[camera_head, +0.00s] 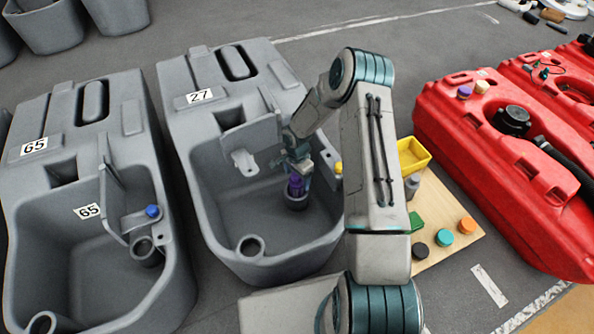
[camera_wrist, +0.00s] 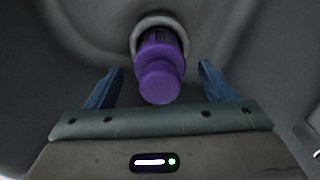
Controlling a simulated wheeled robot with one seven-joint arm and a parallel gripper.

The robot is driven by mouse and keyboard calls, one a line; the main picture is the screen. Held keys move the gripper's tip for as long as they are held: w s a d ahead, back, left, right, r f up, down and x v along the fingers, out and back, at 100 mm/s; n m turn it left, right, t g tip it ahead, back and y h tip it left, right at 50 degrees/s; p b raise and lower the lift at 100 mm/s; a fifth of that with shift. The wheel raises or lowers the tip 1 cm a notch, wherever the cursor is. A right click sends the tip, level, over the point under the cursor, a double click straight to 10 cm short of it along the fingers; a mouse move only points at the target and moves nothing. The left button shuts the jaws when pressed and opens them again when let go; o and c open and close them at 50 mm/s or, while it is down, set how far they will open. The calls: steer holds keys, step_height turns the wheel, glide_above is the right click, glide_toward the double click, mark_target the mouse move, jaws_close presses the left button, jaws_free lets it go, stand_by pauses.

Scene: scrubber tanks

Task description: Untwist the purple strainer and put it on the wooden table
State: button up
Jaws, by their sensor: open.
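The purple strainer (camera_head: 295,186) stands upright in a grey round fitting inside the grey tank marked 27 (camera_head: 190,150). In the wrist view the purple strainer (camera_wrist: 160,68) shows its rounded knob towards me, with its far end inside the grey ring (camera_wrist: 163,22). My gripper (camera_head: 297,168) is inside the tank at the strainer. Its two blue fingers (camera_wrist: 160,85) are open, one on each side of the strainer, with a gap on both sides. The wooden table (camera_head: 455,235) is right of the tank, partly hidden by my arm.
Red tanks (camera_head: 510,170) stand to the right. Another grey tank marked 65 (camera_head: 60,175) stands left. The table's middle has bare room.

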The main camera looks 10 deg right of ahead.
steer(key=shift+f, duration=0.6)
steer(key=c, duration=1.2)
steer(key=shift+o, duration=0.4)
steer(key=shift+n, duration=1.5)
steer(key=shift+n, duration=1.5)
